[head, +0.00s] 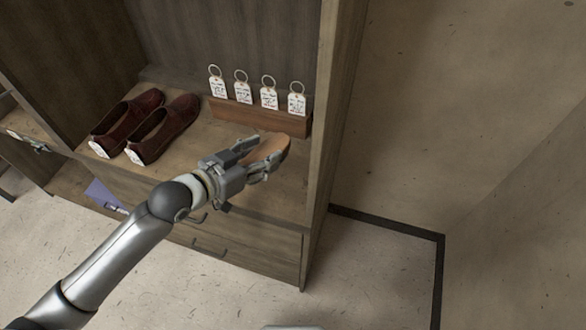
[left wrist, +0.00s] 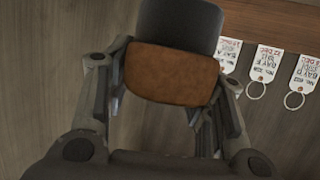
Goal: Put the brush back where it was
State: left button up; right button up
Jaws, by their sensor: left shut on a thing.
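The brush (head: 268,149) shows in the head view as a tan-brown, rounded piece between the fingers of my left gripper (head: 261,154). In the left wrist view the brush (left wrist: 172,73) has a brown wooden face with a dark grey part behind it. My left gripper (left wrist: 168,88) is shut on it, one finger on each side. The brush is over the right front of the cabinet shelf (head: 292,186), before the wooden tag rack. I cannot tell whether it touches the shelf.
The wooden rack (head: 262,117) holds several white tags with rings at the shelf's back. A pair of dark red shoes (head: 155,126) stands on the left. The cabinet's side wall (head: 333,110) rises close on the right. A purple item (head: 102,193) lies lower left.

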pick_arm(q)
jog(key=w+d+f, duration=0.1)
jog(key=d+f, duration=0.2)
jog(key=d, duration=0.1)
jog(key=w+d+f, duration=0.1)
jog(key=d+f, duration=0.1)
jog(key=shift+w+f, duration=0.3)
jog(key=shift+f, duration=0.05)
jog(key=shift+w+d+f, duration=0.25)
jog(key=shift+d+f, duration=0.35)
jog(key=shift+f, duration=1.65)
jog(key=shift+f, duration=0.15)
jog(key=o, duration=1.1)
